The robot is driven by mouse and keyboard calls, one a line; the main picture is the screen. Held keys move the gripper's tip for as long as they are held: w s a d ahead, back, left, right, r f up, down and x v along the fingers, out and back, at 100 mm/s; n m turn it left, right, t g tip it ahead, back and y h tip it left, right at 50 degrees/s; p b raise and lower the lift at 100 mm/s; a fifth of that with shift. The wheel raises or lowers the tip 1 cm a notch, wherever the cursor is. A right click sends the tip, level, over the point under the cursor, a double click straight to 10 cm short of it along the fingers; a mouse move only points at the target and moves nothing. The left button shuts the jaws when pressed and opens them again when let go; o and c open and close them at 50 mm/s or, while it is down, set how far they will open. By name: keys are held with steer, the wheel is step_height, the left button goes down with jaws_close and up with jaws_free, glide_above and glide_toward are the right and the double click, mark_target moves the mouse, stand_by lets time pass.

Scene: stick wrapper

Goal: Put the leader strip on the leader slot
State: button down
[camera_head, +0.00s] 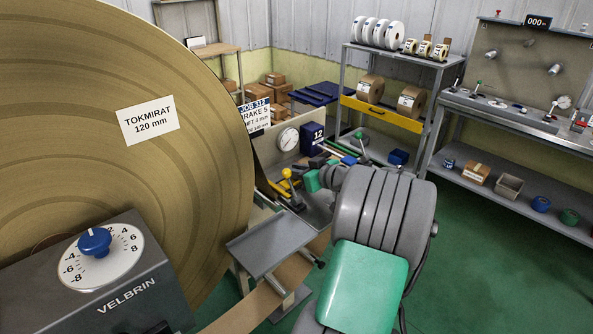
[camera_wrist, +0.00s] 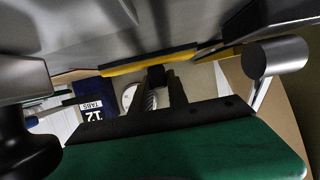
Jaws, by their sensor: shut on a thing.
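My gripper shows in the wrist view (camera_wrist: 165,90) as dark fingers beyond a green palm. The fingers are shut at a long yellow bar (camera_wrist: 135,64), which I take for the leader strip, though its ends are partly hidden. In the head view my gripper (camera_head: 297,184) is small, at the machine beyond the big roll, with a yellow piece (camera_head: 280,188) beside it. I cannot make out the leader slot, nor whether the bar touches the machine. A brown web (camera_head: 277,292) passes below a grey plate (camera_head: 272,245) in the head view.
A large brown roll (camera_head: 205,130) and a dial box (camera_head: 130,285) fill the left. A yellow-knobbed lever (camera_head: 287,174) and a gauge (camera_head: 288,139) are close to my gripper. A metal roller (camera_wrist: 275,56) is close by in the wrist view. Green floor (camera_head: 490,260) lies clear at right.

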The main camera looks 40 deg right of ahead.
steer(key=c, duration=1.3)
jaws_free()
steer(key=shift+r+p, duration=0.3)
steer(key=shift+p, duration=0.15)
steer(key=b+v, duration=0.1)
steer(key=v, duration=1.1)
steer(key=shift+f, duration=0.15)
